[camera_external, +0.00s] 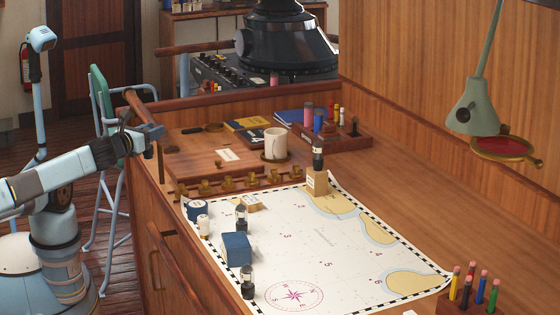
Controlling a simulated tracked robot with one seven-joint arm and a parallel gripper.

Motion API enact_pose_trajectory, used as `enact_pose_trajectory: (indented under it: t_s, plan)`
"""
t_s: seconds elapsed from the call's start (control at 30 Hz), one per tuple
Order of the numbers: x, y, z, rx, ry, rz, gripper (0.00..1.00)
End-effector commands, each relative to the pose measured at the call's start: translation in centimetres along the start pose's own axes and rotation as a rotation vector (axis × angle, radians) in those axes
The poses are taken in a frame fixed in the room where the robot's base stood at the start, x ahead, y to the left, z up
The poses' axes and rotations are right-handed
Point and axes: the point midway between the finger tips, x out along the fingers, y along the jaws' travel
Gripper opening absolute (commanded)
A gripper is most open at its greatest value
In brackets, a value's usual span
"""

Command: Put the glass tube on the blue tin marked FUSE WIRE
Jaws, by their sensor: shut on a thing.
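My gripper (152,134) is at the left end of the desk, level with the wooden board and left of the chart. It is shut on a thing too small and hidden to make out. A round blue tin (197,211) stands at the chart's upper left corner, and a blue box (236,249) lies to its lower right. I cannot read FUSE WIRE on either. Small glass tubes with dark ends stand upright: one (241,217) above the blue box, one (248,283) below it, and one (318,156) on a wooden block (317,184).
A white cylinder (203,227) and a tan box (251,203) are near the blue tin. A row of brass pieces (229,185) borders the board. A cream mug (275,142) is behind, a pencil holder (468,300) front right. The chart's middle (320,250) is clear.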

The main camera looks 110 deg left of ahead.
Motion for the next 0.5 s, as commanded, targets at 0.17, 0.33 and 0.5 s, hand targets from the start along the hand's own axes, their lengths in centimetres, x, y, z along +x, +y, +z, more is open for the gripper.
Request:
enact_pose_trajectory:
  t_s: [0.17, 0.33, 0.5]
  plan:
    - [1.1, -2.3, -1.1, 0.004, -0.001, 0.006, 0.08]
    - [2.6, -5.4, -2.7, 0.004, -0.001, 0.006, 0.08]
    - [3.9, -8.4, -4.4, 0.005, -0.002, 0.004, 0.08]
